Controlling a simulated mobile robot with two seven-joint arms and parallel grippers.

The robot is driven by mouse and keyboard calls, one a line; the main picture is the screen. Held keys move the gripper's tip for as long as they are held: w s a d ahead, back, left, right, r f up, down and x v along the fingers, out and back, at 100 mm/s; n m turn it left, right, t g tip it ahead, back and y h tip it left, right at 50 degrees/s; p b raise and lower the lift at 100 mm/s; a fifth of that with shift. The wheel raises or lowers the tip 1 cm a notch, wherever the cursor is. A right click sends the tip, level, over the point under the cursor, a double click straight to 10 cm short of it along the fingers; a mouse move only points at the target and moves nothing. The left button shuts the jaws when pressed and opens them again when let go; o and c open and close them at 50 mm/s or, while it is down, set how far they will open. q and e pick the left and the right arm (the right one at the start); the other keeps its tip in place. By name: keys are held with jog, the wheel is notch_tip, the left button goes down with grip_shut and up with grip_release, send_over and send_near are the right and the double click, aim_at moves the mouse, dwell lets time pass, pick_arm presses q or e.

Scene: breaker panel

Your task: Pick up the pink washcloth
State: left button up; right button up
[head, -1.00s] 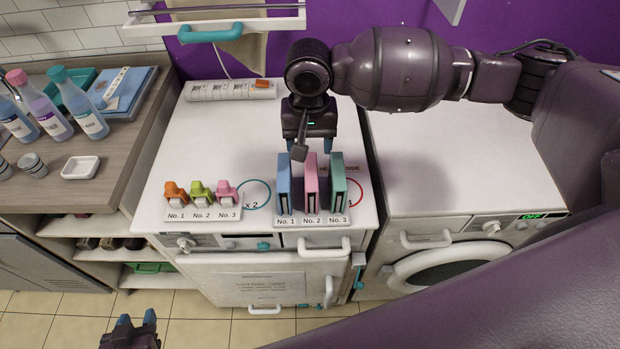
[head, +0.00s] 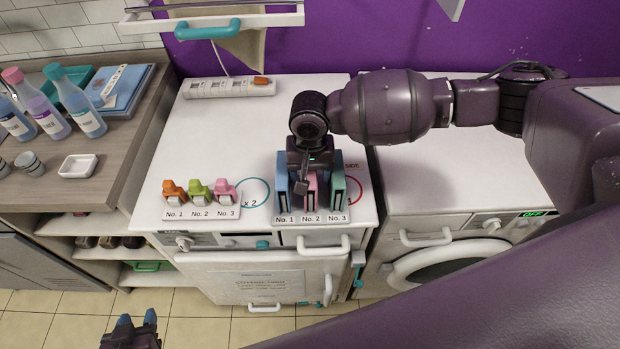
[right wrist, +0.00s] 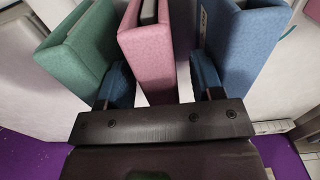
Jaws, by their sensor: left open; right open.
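The pink washcloth (head: 311,189), a folded upright slab, stands in the middle slot of a white rack labelled No. 2. A blue slab (head: 283,185) stands left of it and a green slab (head: 338,185) right of it. My right gripper (head: 309,172) is open directly above and around the pink one, partly hiding it in the head view. In the right wrist view the pink washcloth (right wrist: 146,45) lies between the two blue fingers (right wrist: 163,75), one by the green slab, the other by the blue. My left gripper (head: 135,320) is open and empty at the bottom left.
Orange, green and pink clips (head: 199,192) stand in a labelled holder to the left. A power strip (head: 229,87) lies at the back. A washing machine (head: 455,245) stands at right. The white top (head: 220,140) behind the clips is clear.

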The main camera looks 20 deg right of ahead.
jog(key=shift+f, duration=0.1)
jog(key=c, duration=1)
notch_tip(320, 180, up, 20)
jog(key=shift+p, duration=0.4)
